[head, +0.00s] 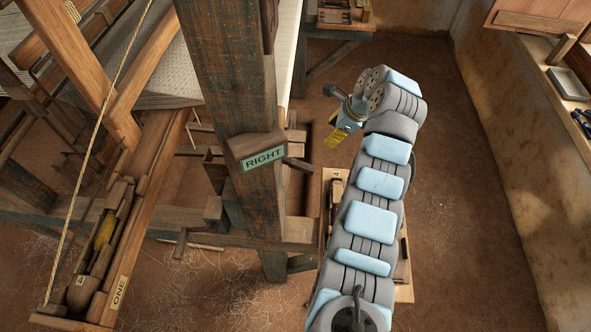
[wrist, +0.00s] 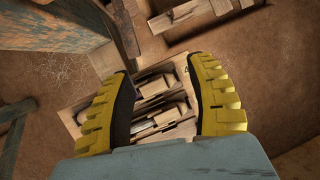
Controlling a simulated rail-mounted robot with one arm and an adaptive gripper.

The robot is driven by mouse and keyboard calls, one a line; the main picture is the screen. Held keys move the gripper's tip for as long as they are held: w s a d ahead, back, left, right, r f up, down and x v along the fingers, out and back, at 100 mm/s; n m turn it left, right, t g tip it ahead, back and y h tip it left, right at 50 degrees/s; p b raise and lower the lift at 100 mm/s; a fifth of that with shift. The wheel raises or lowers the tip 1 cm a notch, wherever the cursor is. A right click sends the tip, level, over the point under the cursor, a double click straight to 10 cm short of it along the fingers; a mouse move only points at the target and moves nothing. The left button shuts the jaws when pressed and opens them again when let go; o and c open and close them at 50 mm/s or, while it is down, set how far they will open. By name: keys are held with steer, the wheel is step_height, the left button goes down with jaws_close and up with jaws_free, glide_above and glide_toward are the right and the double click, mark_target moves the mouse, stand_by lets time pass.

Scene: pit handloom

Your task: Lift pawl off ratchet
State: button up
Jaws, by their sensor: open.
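My gripper (head: 338,134) is at the end of my raised grey and blue arm, to the right of the loom post labelled RIGHT (head: 264,152). In the wrist view its two yellow, dark-padded fingers (wrist: 162,88) are spread apart with nothing held between them. I cannot make out the pawl or the ratchet for certain in either view. Short dark wooden pieces (head: 297,163) stick out beside the post, left of my gripper and apart from it; which parts they are is unclear.
A wooden tray with several pieces in it (wrist: 72,122) lies below and beyond the fingers. Another box (wrist: 235,14) is at the top of the wrist view. A wall ledge (head: 560,75) runs along the right; open floor (head: 450,180) lies between.

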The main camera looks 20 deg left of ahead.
mark_target(303, 164)
steer(key=shift+g, duration=0.9)
steer(key=s+x, duration=0.1)
steer(key=x, duration=0.4)
steer(key=s+b+x, duration=0.1)
steer(key=x, duration=0.5)
steer(key=s+b+x, duration=0.1)
steer(key=x, duration=0.4)
steer(key=shift+s+a+f, duration=0.15)
steer(key=shift+a, duration=0.05)
steer(key=shift+h, duration=0.3)
jaws_close()
